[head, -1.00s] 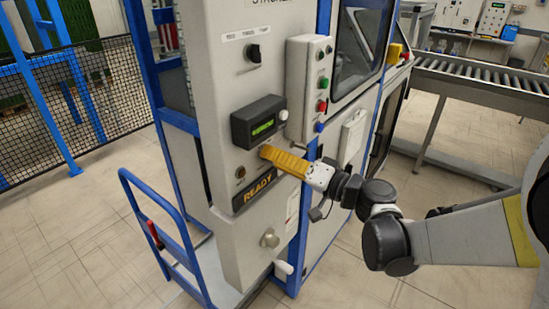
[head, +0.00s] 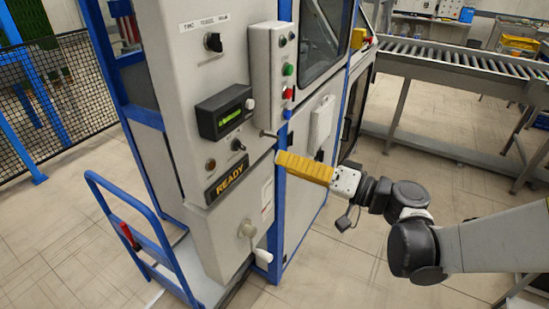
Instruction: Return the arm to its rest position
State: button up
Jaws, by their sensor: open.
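My gripper (head: 280,158) has a yellow body with a white wrist piece behind it. It is in the head view, in front of the right edge of the grey control cabinet (head: 215,165). It points left toward the cabinet, with nothing seen held in it. The gap between its fingers is too small to make out. My arm reaches in from the right side of the picture, bent at its dark joints. A small toggle switch (head: 238,145) and the black READY plate (head: 224,184) on the cabinet lie left of the gripper.
A button box (head: 270,75) and a green-lit display (head: 226,112) are on the cabinet. A blue hand cart (head: 140,235) stands at lower left. A roller conveyor (head: 460,62) runs behind at upper right. Bare tiled floor (head: 340,275) lies below my arm.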

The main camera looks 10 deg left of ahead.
dwell(0.4)
jog(key=s+d+f+m+h, duration=0.1)
jog(key=s+d+f+h, duration=0.2)
jog(key=s+d+h, duration=0.4)
jog(key=s+d+f+m+h, duration=0.2)
jog(key=s+d+h, duration=0.6)
jog(key=d, duration=0.8)
notch_tip(320, 180, down, 2)
jog(key=shift+s+f+m+h, duration=0.1)
jog(key=shift+s+m+h, duration=0.15)
jog(key=shift+h, duration=0.55)
